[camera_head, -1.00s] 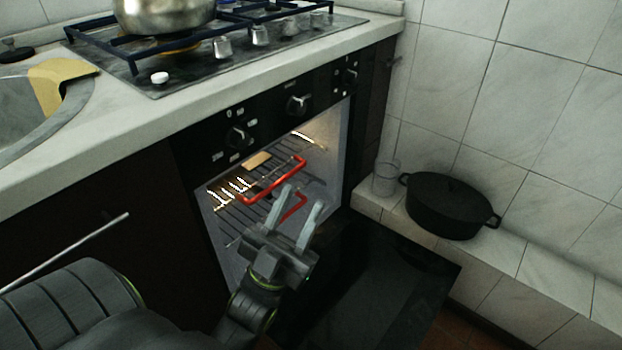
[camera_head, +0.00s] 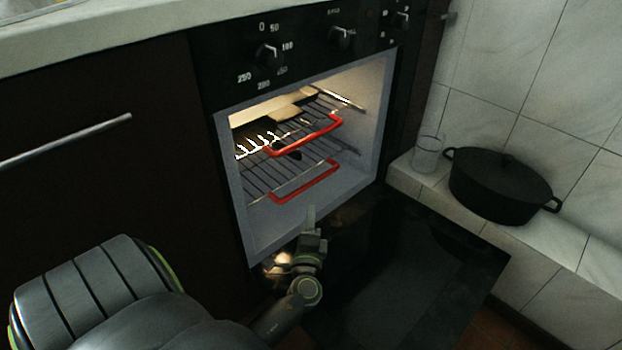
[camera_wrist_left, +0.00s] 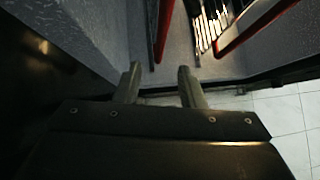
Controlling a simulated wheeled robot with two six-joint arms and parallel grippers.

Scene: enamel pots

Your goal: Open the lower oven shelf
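The lower oven shelf (camera_head: 262,190) is a wire rack with a red handle (camera_head: 305,184) at its front, inside the lit oven. The upper shelf (camera_head: 300,122) above it has its own red handle (camera_head: 310,138). My left gripper (camera_head: 310,210) is just in front of and below the lower handle, fingers pointing up in the head view, apart from it. In the left wrist view, the gripper (camera_wrist_left: 158,77) is open with nothing between its fingers. Two red bars show beyond the fingertips there. My right gripper is not in view.
The oven door (camera_head: 410,265) is folded down below the opening. A black lidded pot (camera_head: 500,187) and a clear glass (camera_head: 428,155) stand on the tiled ledge at right. A dark cabinet with a metal handle (camera_head: 65,140) is at left. Light items lie on the upper shelf.

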